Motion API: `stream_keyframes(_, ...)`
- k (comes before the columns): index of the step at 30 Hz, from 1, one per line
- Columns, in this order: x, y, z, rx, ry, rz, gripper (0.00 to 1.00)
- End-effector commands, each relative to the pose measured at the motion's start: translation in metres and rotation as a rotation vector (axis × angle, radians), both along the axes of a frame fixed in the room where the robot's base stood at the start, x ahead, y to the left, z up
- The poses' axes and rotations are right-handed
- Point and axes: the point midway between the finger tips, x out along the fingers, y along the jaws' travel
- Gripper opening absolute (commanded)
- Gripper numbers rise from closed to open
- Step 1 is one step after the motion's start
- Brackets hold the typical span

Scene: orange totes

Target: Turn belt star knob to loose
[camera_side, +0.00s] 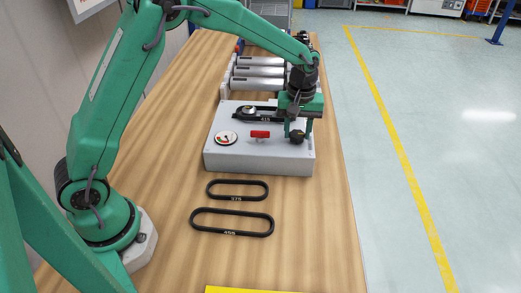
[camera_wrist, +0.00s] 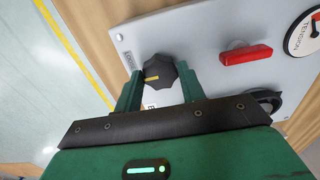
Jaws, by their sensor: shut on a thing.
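The dark star knob (camera_wrist: 160,72) stands on the grey box's top panel, with a yellow line across its face, and shows at the panel's right front corner in the side view (camera_side: 297,137). My gripper (camera_wrist: 158,80) is shut on the knob, one green finger on each side; in the side view my gripper (camera_side: 298,130) reaches down to it from above. The grey box (camera_side: 258,160) sits on the wooden bench.
A red handle (camera_side: 260,134) and a round tension dial (camera_side: 226,138) are on the panel left of the knob. Two loose belts (camera_side: 238,183) (camera_side: 232,212) lie on the bench in front. Metal rollers (camera_side: 258,84) stand behind the box.

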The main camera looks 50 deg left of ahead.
Motion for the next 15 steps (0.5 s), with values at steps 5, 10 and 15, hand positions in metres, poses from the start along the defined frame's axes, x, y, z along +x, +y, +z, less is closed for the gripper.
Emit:
stream_keyframes(5,0.0000,0.0000,0.0017,-0.001,-0.001,0.034,0.17)
stream_keyframes(10,0.0001,0.0001,0.0017,0.000,-0.001,0.040,0.17)
stream_keyframes(15,0.0001,0.0001,0.0017,0.000,-0.001,0.040,0.17)
